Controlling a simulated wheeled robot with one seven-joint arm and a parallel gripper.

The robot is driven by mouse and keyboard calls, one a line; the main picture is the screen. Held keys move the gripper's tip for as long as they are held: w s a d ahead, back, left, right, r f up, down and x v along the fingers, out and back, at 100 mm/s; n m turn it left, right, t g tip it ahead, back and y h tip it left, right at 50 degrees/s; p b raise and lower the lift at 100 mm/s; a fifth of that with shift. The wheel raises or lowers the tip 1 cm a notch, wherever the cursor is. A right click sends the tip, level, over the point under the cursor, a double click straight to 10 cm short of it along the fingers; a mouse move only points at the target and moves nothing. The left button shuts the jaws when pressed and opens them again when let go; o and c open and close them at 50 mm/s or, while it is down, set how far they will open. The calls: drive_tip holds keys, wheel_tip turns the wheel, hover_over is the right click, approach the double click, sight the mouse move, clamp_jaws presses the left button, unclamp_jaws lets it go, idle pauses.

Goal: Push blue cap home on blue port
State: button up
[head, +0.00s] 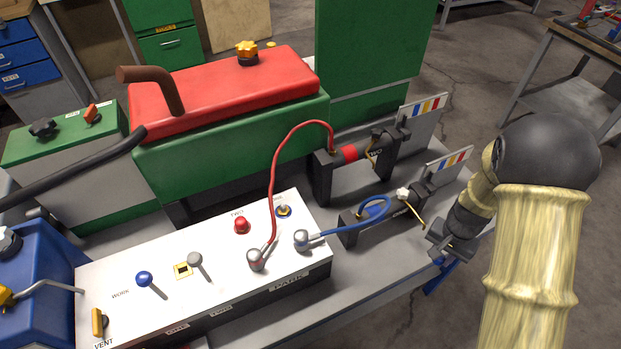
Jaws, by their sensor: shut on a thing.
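My gripper (440,249) is at the right, low beside the front coupling block, and is shut. A small blue piece (438,261) shows at its fingertips and looks like the blue cap; the jaws hide most of it. A thin yellow cord (416,217) runs from the block towards the gripper.
A second block with a red band (347,153) stands behind. Striped plates (447,166) rise near the gripper. A red hose (272,190) arches to the panel. A red-topped green tank (230,120) fills the back left.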

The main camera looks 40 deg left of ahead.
drive_tip(key=w+d+f, duration=0.1)
drive_tip(key=d+f, duration=0.3)
drive_tip(key=d, duration=0.5)
drive_tip(key=w+d+f, duration=0.2)
drive_tip(key=d+f, duration=0.1)
drive_tip(key=d, duration=0.6)
drive_tip(key=shift+f, duration=0.35)
